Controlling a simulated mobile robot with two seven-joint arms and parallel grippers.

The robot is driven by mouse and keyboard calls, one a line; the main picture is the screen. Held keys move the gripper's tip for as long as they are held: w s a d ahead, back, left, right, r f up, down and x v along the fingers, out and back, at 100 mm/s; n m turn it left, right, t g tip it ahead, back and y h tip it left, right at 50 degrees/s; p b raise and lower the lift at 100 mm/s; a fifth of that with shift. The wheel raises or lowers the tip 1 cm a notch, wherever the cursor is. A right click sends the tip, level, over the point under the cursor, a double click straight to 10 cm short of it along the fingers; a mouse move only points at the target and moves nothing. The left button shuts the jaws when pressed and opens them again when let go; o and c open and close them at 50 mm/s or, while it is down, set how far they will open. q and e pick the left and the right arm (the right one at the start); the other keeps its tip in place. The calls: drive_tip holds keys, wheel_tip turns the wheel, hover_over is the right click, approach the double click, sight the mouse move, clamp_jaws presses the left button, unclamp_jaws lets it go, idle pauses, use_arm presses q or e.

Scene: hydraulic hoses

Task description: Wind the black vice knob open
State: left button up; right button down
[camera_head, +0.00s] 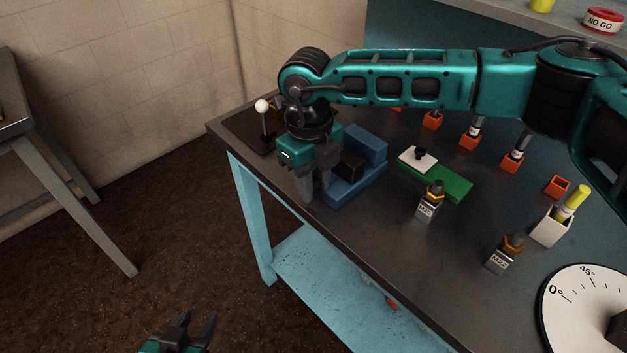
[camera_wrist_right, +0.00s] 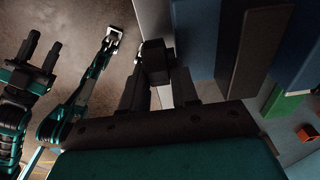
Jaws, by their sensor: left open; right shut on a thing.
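The blue vice (camera_head: 368,147) sits near the table's front left edge, with a dark block between its blue parts. My right gripper (camera_head: 314,192) reaches down at the vice's left end. In the right wrist view it is shut on the black vice knob (camera_wrist_right: 156,58), which shows between the fingertips. In the head view the gripper hides the knob. My left gripper (camera_head: 196,322) is open and empty, low over the floor in front of the table. It also shows at the left of the right wrist view (camera_wrist_right: 42,62).
A white-ball lever (camera_head: 263,108) stands behind my right gripper. Right of the vice are a green block with a white plate (camera_head: 450,184), labelled grey fittings (camera_head: 427,207), orange sockets (camera_head: 470,142), a white holder (camera_head: 549,225) and an angle dial (camera_head: 575,300).

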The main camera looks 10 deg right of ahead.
drive_tip(key=shift+w+a+g+h+b, duration=0.15)
drive_tip(key=shift+g+h+b, duration=0.25)
drive_tip(key=shift+g, duration=0.2)
drive_tip(key=shift+w+a+g+h+b, duration=0.15)
drive_tip(key=shift+g+h+b, duration=0.15)
drive_tip(key=shift+g+h, duration=0.25)
drive_tip(key=shift+w+r+g+h+b, duration=0.2)
drive_tip(key=shift+g+h+b, duration=0.55)
drive_tip(key=shift+g+b, duration=0.45)
drive_tip(key=c, duration=0.9)
unclamp_jaws()
drive_tip(key=shift+c, duration=0.2)
